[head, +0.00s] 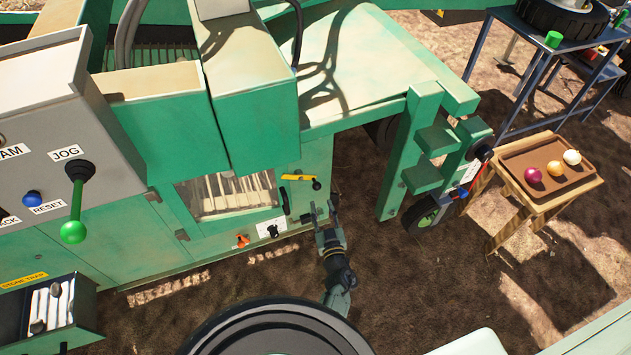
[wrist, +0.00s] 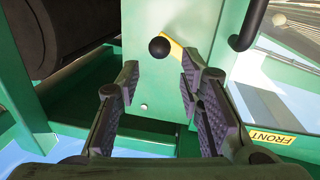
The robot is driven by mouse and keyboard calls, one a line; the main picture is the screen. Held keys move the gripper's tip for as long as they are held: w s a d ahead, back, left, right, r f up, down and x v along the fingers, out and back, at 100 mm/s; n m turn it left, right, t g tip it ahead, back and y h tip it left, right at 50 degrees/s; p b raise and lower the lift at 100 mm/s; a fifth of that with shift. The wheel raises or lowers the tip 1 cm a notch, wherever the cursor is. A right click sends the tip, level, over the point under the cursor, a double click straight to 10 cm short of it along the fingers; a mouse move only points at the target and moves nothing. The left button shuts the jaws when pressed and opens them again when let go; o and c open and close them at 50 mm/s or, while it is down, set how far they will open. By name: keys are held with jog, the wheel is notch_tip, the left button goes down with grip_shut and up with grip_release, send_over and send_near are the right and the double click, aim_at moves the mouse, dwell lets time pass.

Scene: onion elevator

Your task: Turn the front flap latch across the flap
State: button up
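The front flap latch (head: 298,178) is a yellow bar with a black knob (head: 317,185) at its right end. It lies nearly level on the green machine wall, to the right of the flap and pointing away from it. The front flap (head: 228,193) has a clear pane and a black handle (head: 286,201) at its right. In the wrist view the black knob (wrist: 159,47) and part of the yellow latch (wrist: 175,50) show beyond my fingers; one finger partly covers the bar. My gripper (head: 323,212) is open and empty, below the knob and apart from it. It also shows in the wrist view (wrist: 159,82).
The green machine wall (head: 315,155) stands close to my gripper, with a green support frame (head: 400,160) to its right. An orange knob (head: 242,241) sits below the flap. A tray (head: 518,158) with onions is on a wooden table at the right.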

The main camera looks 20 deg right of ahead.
aim_at(317, 187)
jog(key=w, duration=0.3)
jog(key=w+b, duration=0.1)
jog(key=w, duration=0.2)
jog(key=w+d, duration=0.1)
jog(key=w, duration=0.2)
jog(key=shift+w+d+b, duration=0.1)
jog(key=shift+w+b, duration=0.05)
jog(key=shift+b, duration=0.2)
grip_shut()
